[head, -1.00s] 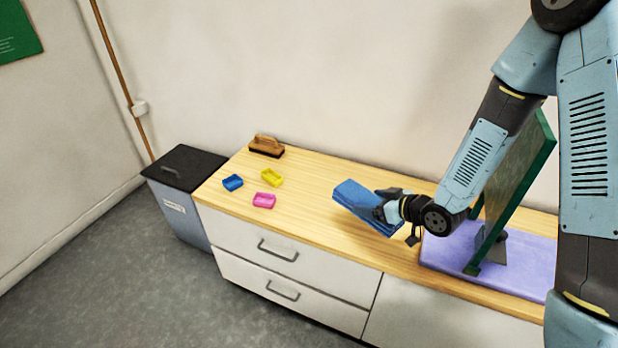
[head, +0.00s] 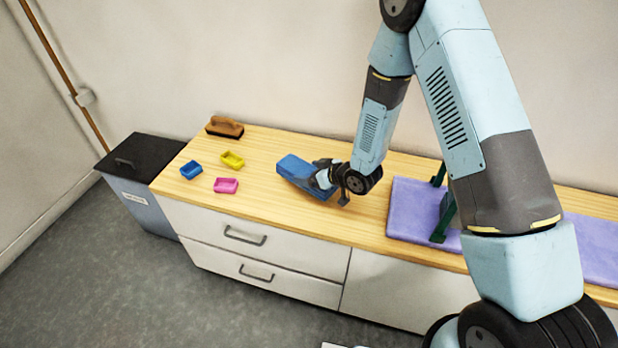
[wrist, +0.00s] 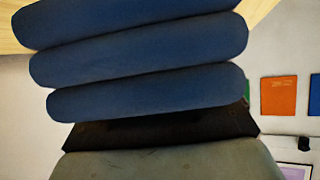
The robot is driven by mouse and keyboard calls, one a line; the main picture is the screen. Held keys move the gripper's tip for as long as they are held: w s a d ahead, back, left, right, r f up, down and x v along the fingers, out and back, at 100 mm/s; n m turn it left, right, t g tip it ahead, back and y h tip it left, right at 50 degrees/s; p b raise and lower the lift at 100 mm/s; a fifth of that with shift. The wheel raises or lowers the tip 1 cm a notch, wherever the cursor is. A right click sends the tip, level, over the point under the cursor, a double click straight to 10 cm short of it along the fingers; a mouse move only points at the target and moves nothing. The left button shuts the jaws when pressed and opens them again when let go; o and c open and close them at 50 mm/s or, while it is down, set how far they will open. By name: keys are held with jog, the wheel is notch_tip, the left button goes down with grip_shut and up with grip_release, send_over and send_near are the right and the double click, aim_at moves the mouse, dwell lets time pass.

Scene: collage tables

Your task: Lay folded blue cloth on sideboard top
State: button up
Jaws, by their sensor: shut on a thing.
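The folded blue cloth (head: 293,168) is a thick flat bundle over the middle of the wooden sideboard top (head: 310,222). My gripper (head: 325,177) is shut on its right end. The cloth lies slightly tilted, very low over the top; I cannot tell whether it touches the wood. In the wrist view the cloth (wrist: 140,60) shows as several rounded blue layers filling the upper part, and the fingertips are hidden behind it.
A brown brush (head: 225,127) and blue (head: 190,170), yellow (head: 232,160) and pink (head: 226,185) small trays stand left of the cloth. A purple mat (head: 412,205) with a green stand (head: 445,215) lies to the right. A black-lidded bin (head: 150,160) adjoins the left end.

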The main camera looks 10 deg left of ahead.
jog(key=shift+w+f, duration=0.25)
jog(key=shift+f, duration=0.1)
jog(key=shift+w+a+f, duration=0.1)
jog(key=shift+w+f, duration=0.05)
jog(key=shift+f, duration=0.7)
jog(key=shift+w+a+f, duration=0.1)
jog(key=shift+f, duration=0.75)
jog(key=shift+f, duration=0.1)
jog(key=o, duration=0.9)
jog(key=v, duration=1.2)
jog(key=shift+s+d, duration=0.1)
